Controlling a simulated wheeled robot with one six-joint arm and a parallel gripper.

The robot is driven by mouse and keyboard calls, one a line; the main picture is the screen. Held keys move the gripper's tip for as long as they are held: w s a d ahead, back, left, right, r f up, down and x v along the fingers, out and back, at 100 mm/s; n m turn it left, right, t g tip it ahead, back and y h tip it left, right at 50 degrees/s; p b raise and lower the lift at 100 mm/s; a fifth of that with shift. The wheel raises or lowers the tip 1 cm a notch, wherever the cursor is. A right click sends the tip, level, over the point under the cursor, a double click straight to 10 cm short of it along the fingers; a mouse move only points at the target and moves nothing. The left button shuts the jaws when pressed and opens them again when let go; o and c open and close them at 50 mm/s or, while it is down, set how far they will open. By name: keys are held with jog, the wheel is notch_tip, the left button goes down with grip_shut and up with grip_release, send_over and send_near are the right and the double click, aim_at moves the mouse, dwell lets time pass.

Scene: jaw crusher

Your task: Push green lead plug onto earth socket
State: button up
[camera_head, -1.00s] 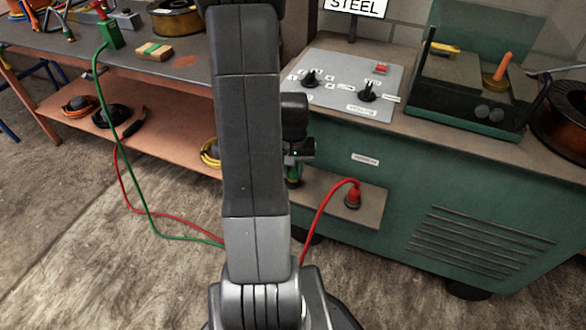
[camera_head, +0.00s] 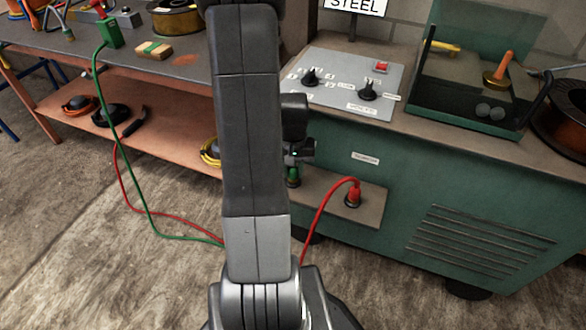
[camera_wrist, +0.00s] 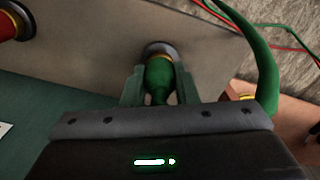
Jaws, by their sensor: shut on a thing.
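The green lead plug (camera_wrist: 159,76) is between the two green fingers of my gripper (camera_wrist: 158,88) in the wrist view. My gripper is shut on it. The plug's far end meets a dark round socket (camera_wrist: 160,48) on the grey panel; they look in line and touching, but I cannot tell how deep the plug sits. The green lead (camera_wrist: 262,60) curves away at the right of the wrist view. In the head view the plug (camera_head: 293,178) shows only as a small green patch beside my arm, which hides most of that area.
A red plug (camera_head: 353,196) with a red lead stands in another socket on the same ledge (camera_head: 325,195). Red and green leads run across the floor to the bench (camera_head: 150,135) at left. The green machine cabinet (camera_head: 430,190) stands behind the ledge.

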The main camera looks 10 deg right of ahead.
jog(key=shift+f, duration=0.4)
jog(key=o, duration=1)
jog(key=shift+r, duration=0.1)
notch_tip(320, 180, up, 14)
jog(key=p, duration=0.3)
notch_tip(320, 180, down, 14)
jog(key=b, duration=0.3)
